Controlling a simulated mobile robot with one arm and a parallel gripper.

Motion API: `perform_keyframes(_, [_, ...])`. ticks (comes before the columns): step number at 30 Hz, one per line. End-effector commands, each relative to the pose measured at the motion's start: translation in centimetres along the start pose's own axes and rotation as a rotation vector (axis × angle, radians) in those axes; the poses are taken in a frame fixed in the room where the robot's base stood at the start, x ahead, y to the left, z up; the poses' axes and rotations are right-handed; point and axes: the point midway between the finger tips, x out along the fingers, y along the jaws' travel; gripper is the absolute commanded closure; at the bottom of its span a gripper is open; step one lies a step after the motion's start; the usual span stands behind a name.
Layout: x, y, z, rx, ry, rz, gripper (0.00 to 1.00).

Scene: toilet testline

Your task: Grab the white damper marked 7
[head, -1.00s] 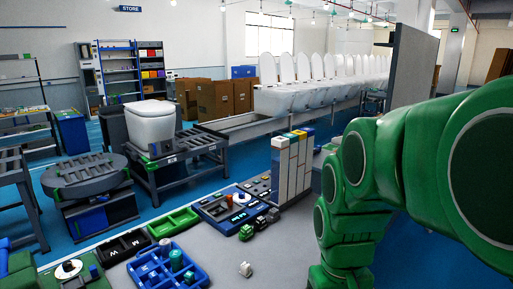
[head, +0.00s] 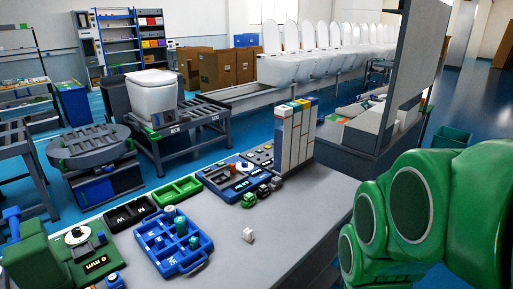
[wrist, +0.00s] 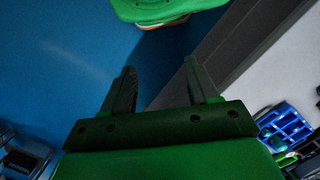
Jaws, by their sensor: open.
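A small white piece (head: 248,235) stands alone on the bare grey tabletop (head: 285,215) in the head view. It is the only loose white piece I see on this table, and it is too small for me to read any mark on it. My gripper (wrist: 160,68) is open and empty in the wrist view, with its two dark fingers apart over the blue floor beside a grey edge. The gripper is out of the head view, where only my green arm shows at the right. The white piece cannot be made out in the wrist view.
A blue tray (head: 190,262) with several parts lies left of the white piece. Small dark and green blocks (head: 263,191) and a tall rack of upright white boxes (head: 294,140) stand behind it. The tabletop right of the piece is clear.

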Motion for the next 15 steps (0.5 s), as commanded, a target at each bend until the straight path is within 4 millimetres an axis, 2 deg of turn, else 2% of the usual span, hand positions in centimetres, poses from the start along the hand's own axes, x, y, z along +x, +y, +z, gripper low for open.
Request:
perform_keyframes(8, [0.0, -0.2, -0.1, -0.001, -0.002, -0.007, 0.40])
perform_keyframes(11, [0.2, -1.3, -0.8, -0.004, -0.007, -0.043, 0.40])
perform_keyframes(15, [0.4, -4.4, -2.7, -0.006, -0.017, -0.150, 0.40])
